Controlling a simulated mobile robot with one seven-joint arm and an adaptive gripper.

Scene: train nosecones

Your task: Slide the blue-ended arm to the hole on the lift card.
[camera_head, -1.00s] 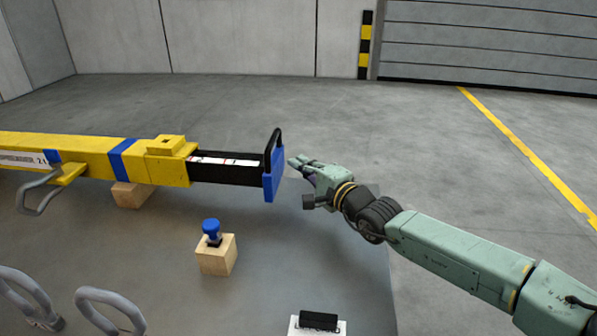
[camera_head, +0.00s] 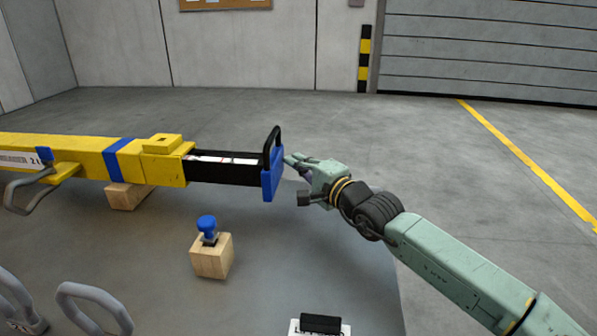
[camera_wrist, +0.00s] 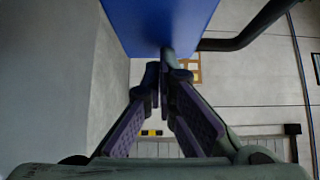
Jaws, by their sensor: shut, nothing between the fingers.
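The yellow lifting beam (camera_head: 85,160) lies across the left of the head view. A black inner arm (camera_head: 225,168) with a pale marked strip sticks out of its right end. The arm ends in a blue plate (camera_head: 273,176) with a black handle (camera_head: 271,145). My gripper (camera_head: 288,160) is shut and empty, its fingertips at the right face of the blue plate; I cannot tell whether they touch. In the wrist view the blue plate (camera_wrist: 160,22) is just beyond the closed fingertips (camera_wrist: 165,60). The lift card (camera_head: 318,328) shows partly at the bottom edge, its text covered by a black block.
A blue-knobbed pin (camera_head: 207,228) stands in a wooden block (camera_head: 212,257) on the grey table (camera_head: 300,260). Another wooden block (camera_head: 128,196) is under the beam. Grey shackles (camera_head: 92,305) lie at lower left. The floor behind is clear.

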